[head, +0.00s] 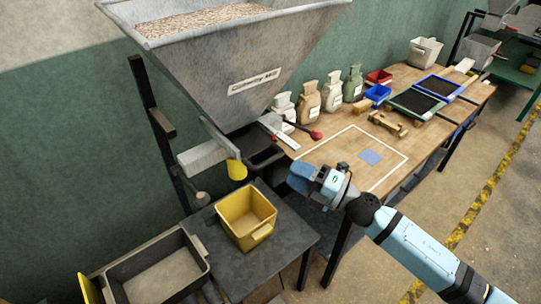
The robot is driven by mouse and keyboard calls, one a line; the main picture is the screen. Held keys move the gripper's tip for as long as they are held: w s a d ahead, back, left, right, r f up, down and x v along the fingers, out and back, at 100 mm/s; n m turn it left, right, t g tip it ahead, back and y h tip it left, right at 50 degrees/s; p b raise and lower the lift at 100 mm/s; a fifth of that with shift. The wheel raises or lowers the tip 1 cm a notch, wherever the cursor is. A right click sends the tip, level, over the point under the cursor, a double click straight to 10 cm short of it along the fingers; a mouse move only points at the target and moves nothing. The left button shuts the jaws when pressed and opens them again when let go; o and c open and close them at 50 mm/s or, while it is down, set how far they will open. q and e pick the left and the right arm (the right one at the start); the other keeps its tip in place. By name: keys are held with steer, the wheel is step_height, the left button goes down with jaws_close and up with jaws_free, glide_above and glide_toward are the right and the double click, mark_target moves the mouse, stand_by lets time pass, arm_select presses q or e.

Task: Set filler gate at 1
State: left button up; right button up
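The grey metal hopper (240,75) holds grain (205,18) and carries a label on its front. Below it, a pale bar ends in a yellow piece (236,169). A lever with a red knob (316,135) and a pale plate (272,124) sit at the hopper's lower right, above the table's near left corner. I cannot read any gate marks. My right gripper (302,179), with blue fingers pointing left, is beside the table's near edge, below the red knob and apart from it. Whether its fingers are open is unclear. My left gripper is out of view.
A yellow bin (246,217) stands on a dark stand (222,262) below the hopper. A grey tub (155,270) is at lower left. The floor at right is free.

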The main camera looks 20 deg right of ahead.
mark_target(270, 159)
steer(key=p+x, duration=0.2)
steer(key=x, duration=0.5)
steer(key=shift+w+a, duration=0.2)
jaws_close()
